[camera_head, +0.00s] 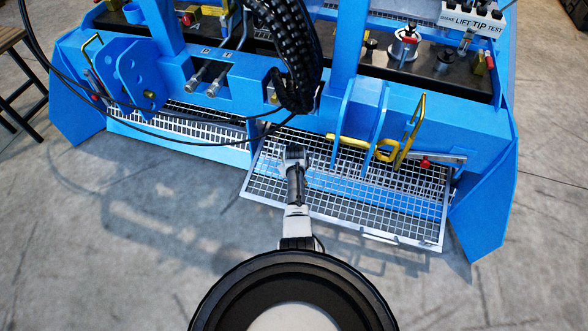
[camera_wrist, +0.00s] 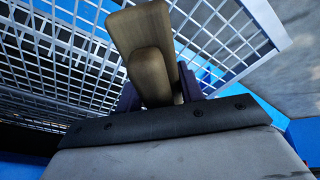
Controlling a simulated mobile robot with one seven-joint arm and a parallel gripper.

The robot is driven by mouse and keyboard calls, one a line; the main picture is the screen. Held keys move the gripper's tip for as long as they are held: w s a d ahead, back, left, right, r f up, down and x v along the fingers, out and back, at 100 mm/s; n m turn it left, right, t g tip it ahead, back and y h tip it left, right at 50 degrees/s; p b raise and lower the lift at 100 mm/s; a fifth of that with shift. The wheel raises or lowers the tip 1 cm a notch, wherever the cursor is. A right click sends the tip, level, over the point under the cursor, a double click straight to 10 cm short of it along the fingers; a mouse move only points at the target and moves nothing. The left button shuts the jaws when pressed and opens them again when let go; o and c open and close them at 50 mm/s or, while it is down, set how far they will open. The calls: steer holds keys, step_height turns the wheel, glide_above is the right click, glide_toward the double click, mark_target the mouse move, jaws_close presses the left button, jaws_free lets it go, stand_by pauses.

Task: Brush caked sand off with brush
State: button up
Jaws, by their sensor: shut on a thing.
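A silver sieve frame (camera_head: 350,190) with square mesh juts out, slightly tilted, from under the right half of the blue machine. Its mesh also fills much of the wrist view (camera_wrist: 225,35). My gripper (camera_head: 294,156) is over the left part of this frame. In the wrist view, the dark fingers of my gripper (camera_wrist: 160,92) are shut on a light wooden piece, which looks like the brush handle (camera_wrist: 148,35). The bristles are hidden, and I cannot tell whether the brush touches the mesh. No caked sand can be made out on the visible mesh.
A second mesh panel (camera_head: 180,122) sits under the machine's left half. The blue machine (camera_head: 420,130) stands behind, with yellow handles (camera_head: 385,150) and black hoses (camera_head: 288,50) hanging close to my gripper. The concrete floor (camera_head: 130,230) in front is clear. A wooden stool (camera_head: 15,75) is at left.

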steer(key=p+v, duration=0.3)
steer(key=shift+w+a+r, duration=0.1)
steer(key=shift+w+r, duration=0.05)
steer(key=shift+w, duration=0.15)
stand_by(0.4)
